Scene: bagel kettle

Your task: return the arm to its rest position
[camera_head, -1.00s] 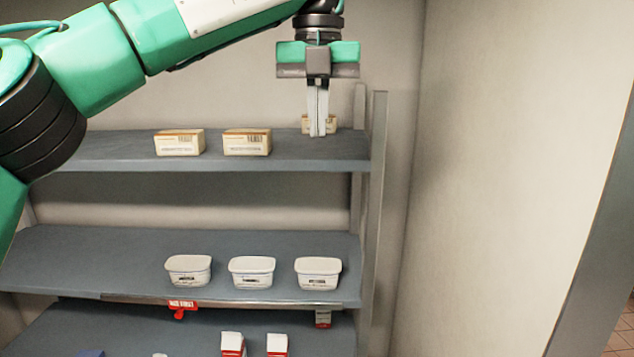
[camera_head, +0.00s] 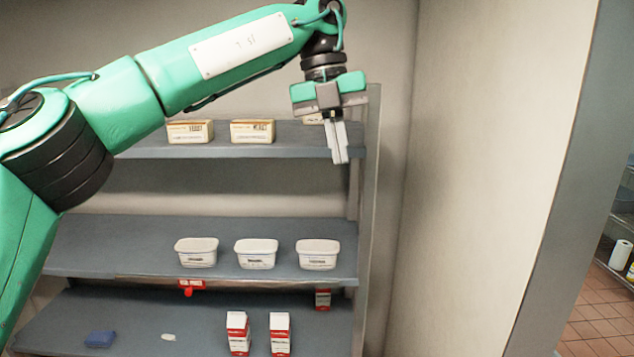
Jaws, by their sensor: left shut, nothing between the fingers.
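My left arm comes in from the left and reaches across the upper part of the head view. My left gripper (camera_head: 341,160) points down with its fingers together and nothing between them. It hangs in front of the right end of the top shelf (camera_head: 225,145). Behind it, a third small box (camera_head: 312,119) is mostly hidden. My right gripper is not in view.
Two boxes (camera_head: 190,132) (camera_head: 252,132) stand on the top shelf. Three white tubs (camera_head: 196,252) (camera_head: 256,254) (camera_head: 317,254) stand on the middle shelf. Red-and-white cartons (camera_head: 238,334) and a blue item (camera_head: 100,339) are on the lower shelf. A wall (camera_head: 490,150) rises at right.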

